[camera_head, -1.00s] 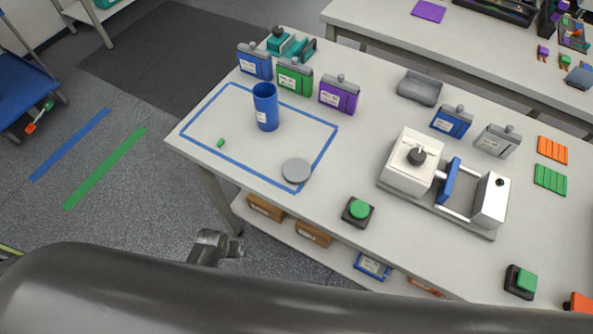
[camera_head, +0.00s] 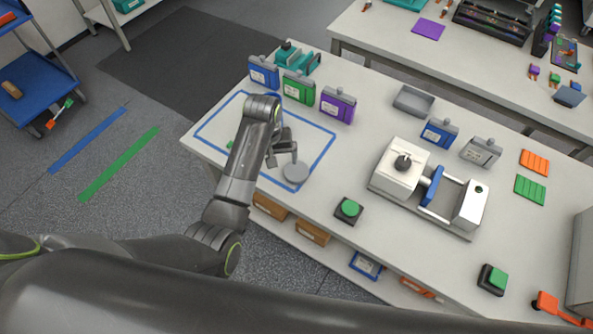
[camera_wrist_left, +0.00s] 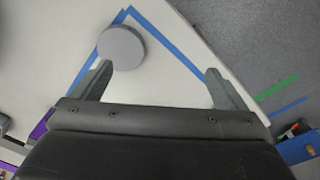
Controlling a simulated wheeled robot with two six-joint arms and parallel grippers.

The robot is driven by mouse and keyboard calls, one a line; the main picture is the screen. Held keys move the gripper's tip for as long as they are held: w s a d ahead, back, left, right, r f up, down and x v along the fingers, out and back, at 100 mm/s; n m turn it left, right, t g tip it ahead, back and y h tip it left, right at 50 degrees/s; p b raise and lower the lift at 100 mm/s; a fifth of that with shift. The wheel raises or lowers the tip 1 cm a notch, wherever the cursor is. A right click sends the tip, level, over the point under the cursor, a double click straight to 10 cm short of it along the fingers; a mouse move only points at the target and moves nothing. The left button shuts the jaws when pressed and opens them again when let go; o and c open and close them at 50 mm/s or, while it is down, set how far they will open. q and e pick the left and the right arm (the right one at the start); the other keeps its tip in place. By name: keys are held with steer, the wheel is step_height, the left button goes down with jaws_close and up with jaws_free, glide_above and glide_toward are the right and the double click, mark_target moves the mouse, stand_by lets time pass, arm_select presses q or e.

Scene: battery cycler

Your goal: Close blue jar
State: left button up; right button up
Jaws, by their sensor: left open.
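The grey round lid (camera_head: 296,172) lies flat on the table inside the blue taped outline, near its front corner. In the left wrist view the lid (camera_wrist_left: 121,47) is beyond the fingertips, towards the left finger. My left gripper (camera_head: 283,152) is over the taped area, just behind the lid in the head view. It is open, with nothing seen between its fingers (camera_wrist_left: 158,80). The blue jar does not show now; my left arm covers the place where it stood upright and open-topped. My right gripper is not in view.
Blue, green and purple containers (camera_head: 338,104) stand behind the taped area. A small green piece (camera_head: 230,143) lies at its left. A green button (camera_head: 348,208) and a white press-like device (camera_head: 400,168) are to the right. The table between tape and device is mostly clear.

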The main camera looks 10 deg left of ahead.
arm_select(q)
steer(key=w+d+r, duration=0.3)
steer(key=d+r, duration=0.3)
steer(key=r, duration=0.3)
steer(key=shift+w+g+p, duration=0.2)
steer(key=shift+g+p, duration=0.1)
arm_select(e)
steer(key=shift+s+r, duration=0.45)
arm_select(q)
steer(key=shift+s+f, duration=0.1)
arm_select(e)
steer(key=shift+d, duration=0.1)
